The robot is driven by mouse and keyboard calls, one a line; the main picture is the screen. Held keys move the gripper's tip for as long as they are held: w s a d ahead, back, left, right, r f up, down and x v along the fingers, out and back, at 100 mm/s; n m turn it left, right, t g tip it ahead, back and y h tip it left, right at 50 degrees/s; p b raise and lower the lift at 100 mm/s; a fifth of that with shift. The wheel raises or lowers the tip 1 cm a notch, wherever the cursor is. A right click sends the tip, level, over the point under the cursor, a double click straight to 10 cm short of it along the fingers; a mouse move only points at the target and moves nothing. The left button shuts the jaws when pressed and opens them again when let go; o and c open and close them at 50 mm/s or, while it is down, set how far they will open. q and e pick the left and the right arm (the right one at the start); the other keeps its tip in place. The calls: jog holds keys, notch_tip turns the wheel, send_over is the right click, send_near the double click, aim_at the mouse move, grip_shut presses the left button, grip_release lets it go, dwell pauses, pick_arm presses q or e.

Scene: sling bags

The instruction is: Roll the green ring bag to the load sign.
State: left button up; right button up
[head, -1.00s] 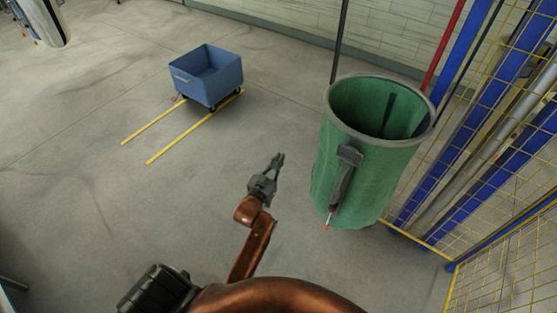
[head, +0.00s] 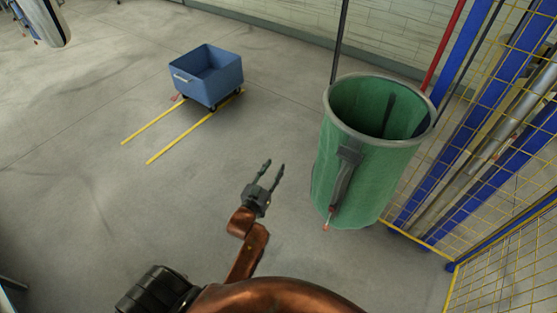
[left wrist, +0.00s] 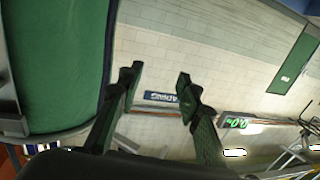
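The green ring bag (head: 372,185) stands upright on the floor at the right of the head view, with a grey rim ring and a grey strap on its near side. Its mouth is open. It also fills the left of the left wrist view (left wrist: 58,65). My left gripper (head: 274,165) is open and empty, to the left of the bag and apart from it. Its two fingers also show in the left wrist view (left wrist: 158,82). Between them, on the far wall, is a small blue sign (left wrist: 160,97) with white letters, too small to read surely. My right gripper is not in view.
A blue wheeled cart (head: 207,80) stands at the far end of two yellow floor lines (head: 180,135). A yellow mesh fence (head: 500,190) with blue posts stands close on the bag's right. The floor left of the bag is clear.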

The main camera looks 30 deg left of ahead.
pick_arm(q)
jog(key=s, duration=0.7)
jog(key=shift+s+d, duration=0.2)
jog(key=shift+d, duration=0.25)
